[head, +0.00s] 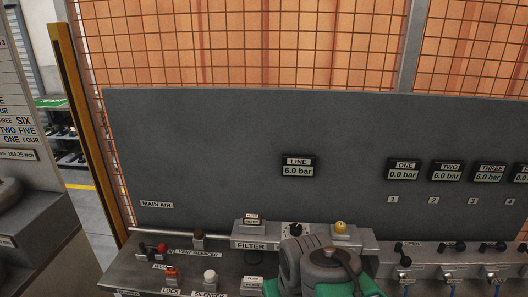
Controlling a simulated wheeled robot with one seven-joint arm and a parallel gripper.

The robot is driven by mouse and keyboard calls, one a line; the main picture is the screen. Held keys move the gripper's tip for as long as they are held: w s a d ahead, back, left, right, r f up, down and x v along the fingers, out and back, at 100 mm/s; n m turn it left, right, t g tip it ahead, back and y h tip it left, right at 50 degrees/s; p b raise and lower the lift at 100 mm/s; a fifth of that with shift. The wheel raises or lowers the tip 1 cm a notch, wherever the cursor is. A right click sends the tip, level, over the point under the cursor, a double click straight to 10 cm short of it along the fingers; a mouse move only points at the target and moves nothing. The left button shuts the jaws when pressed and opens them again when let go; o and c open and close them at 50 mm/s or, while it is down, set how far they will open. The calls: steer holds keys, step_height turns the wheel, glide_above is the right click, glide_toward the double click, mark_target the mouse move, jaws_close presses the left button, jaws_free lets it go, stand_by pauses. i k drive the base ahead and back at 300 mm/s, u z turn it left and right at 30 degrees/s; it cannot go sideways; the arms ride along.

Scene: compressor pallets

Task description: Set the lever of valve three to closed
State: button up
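A row of small valves with black levers runs along a grey manifold at the bottom right. The third from the left, with its black lever (492,246), sits below the display marked THREE (490,172), which reads 6.0 bar. The lever looks roughly level, but its exact setting is too small to tell. A number plate 3 (472,201) is on the panel above it. Grey and green links of my arm show at the bottom middle, left of the valves. My gripper's fingers are not in view.
The grey panel (230,160) stands behind the bench, with wire mesh above. Left of my arm are the FILTER block (250,245), a red lever (161,247) and a white knob (210,275). A yellow knob (341,227) stands just behind my arm. Blue hoses hang below the valves.

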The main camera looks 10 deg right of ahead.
mark_target(500, 246)
steer(key=z, duration=1.15)
steer(key=k, duration=0.35)
steer(key=z, duration=1.05)
steer(key=i, duration=1.2)
steer(key=u, duration=0.35)
